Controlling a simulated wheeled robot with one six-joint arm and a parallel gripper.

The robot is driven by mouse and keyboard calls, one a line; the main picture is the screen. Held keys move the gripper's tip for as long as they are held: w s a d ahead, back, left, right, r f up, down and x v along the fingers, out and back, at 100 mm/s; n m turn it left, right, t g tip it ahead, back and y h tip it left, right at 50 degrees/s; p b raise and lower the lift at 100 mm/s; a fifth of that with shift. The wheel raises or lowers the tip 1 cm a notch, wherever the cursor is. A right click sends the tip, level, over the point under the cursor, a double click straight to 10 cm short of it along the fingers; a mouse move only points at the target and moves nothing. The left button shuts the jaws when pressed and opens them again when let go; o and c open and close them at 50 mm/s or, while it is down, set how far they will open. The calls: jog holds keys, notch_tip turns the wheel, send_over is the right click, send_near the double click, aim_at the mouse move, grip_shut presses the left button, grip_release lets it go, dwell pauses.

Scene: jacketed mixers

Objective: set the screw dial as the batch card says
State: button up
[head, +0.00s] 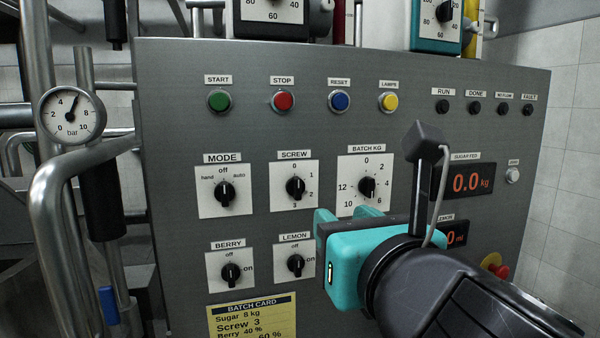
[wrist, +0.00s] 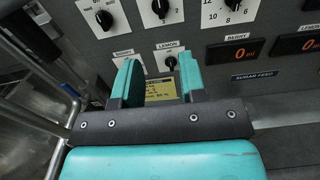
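The screw dial (head: 295,187) is a black knob on a white plate marked 0 to 3, in the middle of the grey panel. Its knob stands roughly upright, along the line from 0 to 3; I cannot tell which end is the pointer. It also shows at the top of the wrist view (wrist: 160,10). The yellow batch card (head: 252,318) reads "Sugar 8 kg", "Screw 3", "Berry 40 %"; its lower part is cut off. My teal gripper (head: 324,224) is below and right of the screw dial, apart from it. Its two fingers (wrist: 158,82) are spread, with nothing held.
The mode dial (head: 224,194) is left of the screw dial and the batch kg dial (head: 366,187) right. The berry dial (head: 231,273) and lemon dial (head: 296,264) sit below. Coloured buttons line the top. Steel pipes (head: 52,200) stand at the left.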

aim_at(299, 182)
jog(key=p+x, duration=0.3)
jog(key=x, duration=0.2)
jog(key=p+x, duration=0.4)
jog(key=x, duration=0.1)
jog(key=p+x, duration=0.3)
jog(key=x, duration=0.3)
jog(key=shift+r+p, duration=0.35)
jog(key=shift+w+a+f, duration=0.15)
jog(key=shift+w+a, duration=0.05)
jog(key=shift+w, duration=0.4)
grip_shut()
